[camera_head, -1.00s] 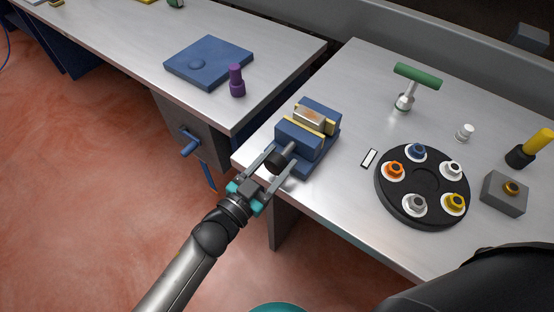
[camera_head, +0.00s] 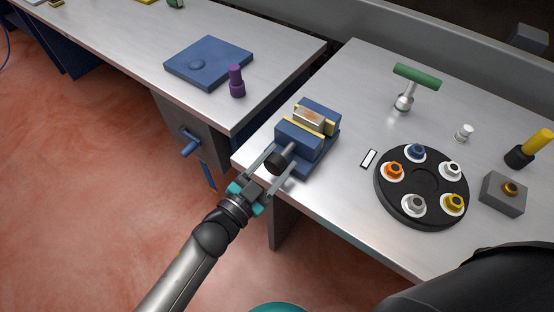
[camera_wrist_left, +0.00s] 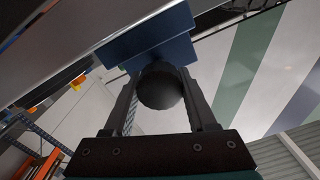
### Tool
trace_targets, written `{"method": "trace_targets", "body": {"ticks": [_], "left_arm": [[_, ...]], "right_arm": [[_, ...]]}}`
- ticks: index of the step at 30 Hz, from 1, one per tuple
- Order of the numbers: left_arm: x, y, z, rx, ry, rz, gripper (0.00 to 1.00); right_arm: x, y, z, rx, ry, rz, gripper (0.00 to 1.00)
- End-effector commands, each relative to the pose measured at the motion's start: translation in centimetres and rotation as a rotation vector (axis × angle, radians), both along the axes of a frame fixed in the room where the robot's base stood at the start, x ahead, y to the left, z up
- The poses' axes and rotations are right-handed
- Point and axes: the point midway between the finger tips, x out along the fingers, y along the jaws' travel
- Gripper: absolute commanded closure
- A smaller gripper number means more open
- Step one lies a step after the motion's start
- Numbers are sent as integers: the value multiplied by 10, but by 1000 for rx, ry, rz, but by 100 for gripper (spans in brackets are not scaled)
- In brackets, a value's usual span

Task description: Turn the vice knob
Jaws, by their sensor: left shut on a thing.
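The blue vice (camera_head: 308,137) stands near the left corner of the right-hand table, with a metal block (camera_head: 310,118) between its yellow-lined jaws. Its dark round knob (camera_head: 277,160) sticks out at the front, toward my left arm. My left gripper (camera_head: 278,162) has one finger on each side of the knob and is shut on it. The knob also shows in the left wrist view (camera_wrist_left: 161,86), between the two fingers (camera_wrist_left: 162,100), with the blue vice body (camera_wrist_left: 150,38) behind it. My right gripper is not in view.
A black round tray (camera_head: 421,216) with several coloured nuts lies right of the vice. A green-handled T-shaped tool (camera_head: 416,78) stands behind it. A grey block (camera_head: 504,194) is at the right. A second table (camera_head: 130,40) with a blue plate (camera_head: 207,62) and a purple piece (camera_head: 236,82) is at the left.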

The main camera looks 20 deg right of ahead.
Motion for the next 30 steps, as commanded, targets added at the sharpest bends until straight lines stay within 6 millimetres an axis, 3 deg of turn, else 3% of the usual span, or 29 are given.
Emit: {"method": "trace_targets", "body": {"ticks": [7, 8, 15, 30], "left_arm": [[0, 0, -1, 1, 0, 0, 99], [0, 0, -1, 1, 0, 0, 40], [0, 0, 0, 1, 1, 0, 13], [-5, 7, -1, 2, 2, 1, 13]], "right_arm": [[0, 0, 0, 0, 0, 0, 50], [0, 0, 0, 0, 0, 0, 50], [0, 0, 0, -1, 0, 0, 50], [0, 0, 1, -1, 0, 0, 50]]}}
